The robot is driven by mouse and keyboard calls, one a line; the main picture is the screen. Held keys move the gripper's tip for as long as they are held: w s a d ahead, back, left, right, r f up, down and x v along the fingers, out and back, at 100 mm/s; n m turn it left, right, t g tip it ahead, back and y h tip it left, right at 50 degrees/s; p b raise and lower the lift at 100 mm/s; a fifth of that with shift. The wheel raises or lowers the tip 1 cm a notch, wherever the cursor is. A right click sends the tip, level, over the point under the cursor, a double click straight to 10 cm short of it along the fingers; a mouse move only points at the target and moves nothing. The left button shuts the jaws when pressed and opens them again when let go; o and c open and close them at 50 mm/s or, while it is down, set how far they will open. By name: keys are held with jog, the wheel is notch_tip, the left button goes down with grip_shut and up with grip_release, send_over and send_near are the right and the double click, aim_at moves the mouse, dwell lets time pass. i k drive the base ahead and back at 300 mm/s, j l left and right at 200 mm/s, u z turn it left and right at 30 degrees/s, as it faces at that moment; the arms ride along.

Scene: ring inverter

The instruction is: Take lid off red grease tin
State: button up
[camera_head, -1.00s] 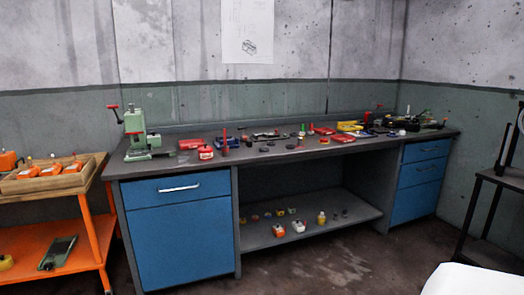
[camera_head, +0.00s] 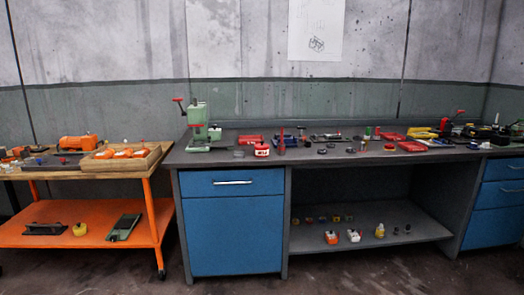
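A small red tin (camera_head: 262,151) with a white label stands on the grey workbench top, near its front edge, left of the middle. It is probably the grease tin. It looks closed, but it is too small to make out the lid. My gripper is not in view.
A green press (camera_head: 197,128) with a red handle stands left of the tin. Several tools and parts crowd the bench (camera_head: 222,159) to the right. An orange cart (camera_head: 75,215) stands at the left, with a wooden tray (camera_head: 97,165) on top. The floor in front is clear.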

aim_at(261, 145)
jog(key=i+j+z, duration=0.15)
jog(key=i+j, duration=0.25)
jog(key=i, duration=0.35)
jog(key=i+j+z, duration=0.1)
jog(key=i+j, duration=0.35)
jog(key=i, duration=0.3)
jog(key=i+j+z, duration=0.15)
jog(key=i+j, duration=0.35)
jog(key=i, duration=0.25)
jog(key=i+j+z, duration=0.1)
jog(key=i+j, duration=0.95)
